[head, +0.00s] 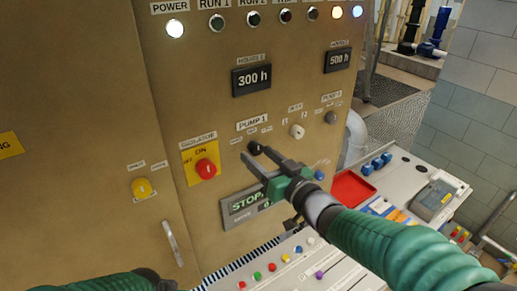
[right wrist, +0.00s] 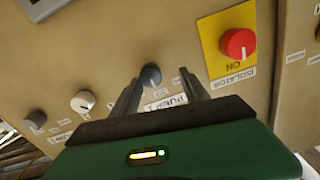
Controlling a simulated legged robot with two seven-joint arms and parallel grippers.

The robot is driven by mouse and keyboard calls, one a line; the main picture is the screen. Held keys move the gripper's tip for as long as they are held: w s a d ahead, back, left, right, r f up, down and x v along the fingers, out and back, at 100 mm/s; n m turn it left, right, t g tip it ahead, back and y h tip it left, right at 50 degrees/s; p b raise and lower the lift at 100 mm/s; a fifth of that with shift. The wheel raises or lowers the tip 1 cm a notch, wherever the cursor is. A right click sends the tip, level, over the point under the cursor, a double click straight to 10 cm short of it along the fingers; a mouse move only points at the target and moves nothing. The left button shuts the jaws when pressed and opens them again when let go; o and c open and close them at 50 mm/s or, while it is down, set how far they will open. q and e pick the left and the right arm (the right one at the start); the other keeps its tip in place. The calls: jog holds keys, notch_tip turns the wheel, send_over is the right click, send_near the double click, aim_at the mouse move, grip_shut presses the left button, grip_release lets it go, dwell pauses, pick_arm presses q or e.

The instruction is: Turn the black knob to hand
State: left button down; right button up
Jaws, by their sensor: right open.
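The black knob (head: 255,147) sits on the tan cabinet panel under the PUMP 1 label. Small position labels surround the knob, too small to read surely. My left arm's sleeve and dark wrist show at the bottom left of the head view; its fingers do not show.
The red isolator knob (head: 206,168) on its yellow plate is left of the black knob. A white knob (head: 297,131) and a grey knob (head: 331,117) are to the right.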

aim_at(259, 152)
jog(key=shift+w+d+r, duration=0.15)
jog(key=shift+w+d, duration=0.45)
jog(key=shift+d, duration=0.2)
jog(key=shift+w, duration=0.2)
jog(key=shift+w+a+f, duration=0.3)
jog(key=shift+w+a, duration=0.05)
jog(key=shift+w, duration=0.15)
jog(key=shift+w+a+f, duration=0.25)
jog(key=shift+w+a, duration=0.1)
jog(key=shift+w, duration=0.15)
jog(key=shift+c, duration=1.3)
jog(key=shift+s+a+r, duration=0.15)
jog(key=shift+s+a, duration=0.2)
jog(key=shift+a, duration=0.1)
jog(key=c, duration=0.5)
jog(key=shift+c, duration=1)
grip_shut()
pick_arm(q)
jog(key=shift+w+d+f, duration=0.15)
jog(key=shift+w+f, duration=0.05)
jog(key=shift+w, duration=0.8)
pick_arm(e)
jog(key=shift+d, duration=0.2)
jog(key=shift+w, duration=0.1)
